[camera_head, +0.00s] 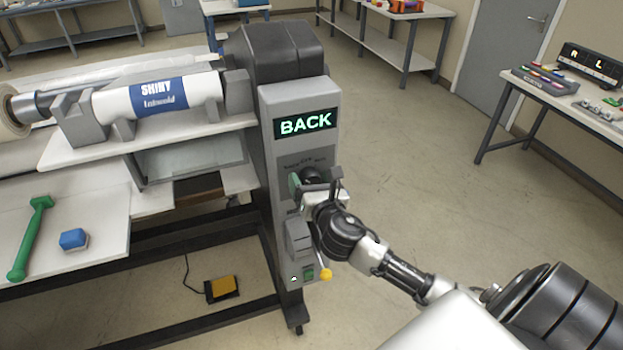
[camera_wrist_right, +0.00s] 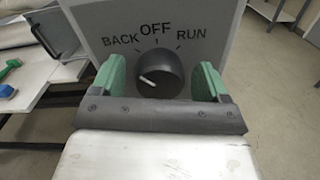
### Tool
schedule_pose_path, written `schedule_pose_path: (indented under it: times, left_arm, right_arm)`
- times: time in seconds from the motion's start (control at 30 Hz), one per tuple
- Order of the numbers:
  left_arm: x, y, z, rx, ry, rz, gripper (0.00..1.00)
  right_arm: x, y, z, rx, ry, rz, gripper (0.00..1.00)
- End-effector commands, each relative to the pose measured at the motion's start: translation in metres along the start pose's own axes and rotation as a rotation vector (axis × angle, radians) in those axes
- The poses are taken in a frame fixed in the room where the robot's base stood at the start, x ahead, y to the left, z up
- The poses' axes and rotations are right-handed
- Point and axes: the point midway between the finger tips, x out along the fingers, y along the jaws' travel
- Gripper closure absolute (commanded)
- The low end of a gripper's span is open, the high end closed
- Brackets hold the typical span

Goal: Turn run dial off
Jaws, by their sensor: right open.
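The black round run dial (camera_wrist_right: 160,73) sits on the grey control panel (camera_wrist_right: 207,18) under the labels BACK, OFF and RUN. Its white mark points to the left, on the BACK side. In the head view the display (camera_head: 306,123) above the dial reads BACK in green. My right gripper (camera_wrist_right: 161,68) is open, with one green finger on each side of the dial. Gaps show between the fingers and the dial. In the head view the right gripper (camera_head: 315,184) is at the panel and mostly covers the dial. My left gripper is not in view.
Below the dial are a grey box and a lever with a yellow knob (camera_head: 325,274), close under my right wrist. A roll marked SHINY (camera_head: 160,97), a green hammer (camera_head: 30,238) and a blue block (camera_head: 74,239) lie left. Floor to the right is clear.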

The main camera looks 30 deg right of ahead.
Motion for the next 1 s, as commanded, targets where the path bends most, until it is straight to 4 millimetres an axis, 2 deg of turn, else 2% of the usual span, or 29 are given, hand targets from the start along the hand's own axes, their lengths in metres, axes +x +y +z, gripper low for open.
schedule_pose_path:
  times: [0.13,0.17,0.47,0.77,1.0]
  left_arm:
    - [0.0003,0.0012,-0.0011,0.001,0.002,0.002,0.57]
    - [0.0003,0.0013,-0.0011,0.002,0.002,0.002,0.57]
    - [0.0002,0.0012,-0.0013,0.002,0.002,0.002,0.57]
    - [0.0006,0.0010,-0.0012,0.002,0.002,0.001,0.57]
    - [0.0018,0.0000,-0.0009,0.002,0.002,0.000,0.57]
  right_arm:
    - [-0.0001,0.0000,-0.0003,0.001,0.000,0.000,0.24]
    - [-0.0002,0.0000,-0.0002,0.001,0.000,0.000,0.28]
    - [-0.0003,-0.0001,-0.0002,0.001,0.000,-0.001,0.73]
    - [-0.0004,-0.0001,-0.0003,0.039,0.000,-0.001,0.74]
    - [-0.0004,-0.0005,-0.0005,0.179,0.000,-0.001,0.74]
